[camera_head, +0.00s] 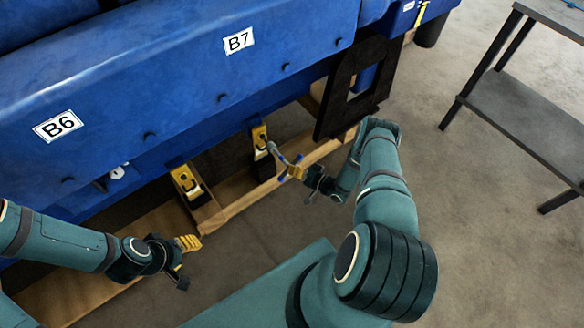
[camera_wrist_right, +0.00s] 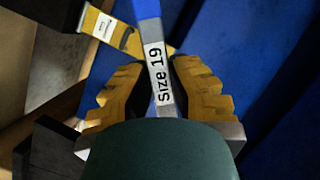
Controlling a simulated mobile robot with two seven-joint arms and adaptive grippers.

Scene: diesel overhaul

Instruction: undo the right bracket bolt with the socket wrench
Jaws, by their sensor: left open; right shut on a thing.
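The socket wrench (camera_head: 283,161) has several arms with blue parts. In the right wrist view, its arm marked "Size 19" (camera_wrist_right: 158,75) lies between the yellow fingers of my right gripper (camera_head: 298,172). My right gripper is shut on it. One grey wrench end points at the right yellow bracket (camera_head: 260,135) under the blue engine. The bolt there is covered or too small to see, and I cannot tell whether the socket sits on it. The left yellow bracket (camera_head: 186,182) stands further left. My left gripper (camera_head: 188,245) is open and empty, in front of the left bracket.
The blue engine (camera_head: 180,70) with labels B6 and B7 fills the back. Wooden beams (camera_head: 240,200) run below it. A black plate with a square opening (camera_head: 342,112) hangs right of the right bracket. A dark shelf table (camera_head: 520,110) stands at the far right.

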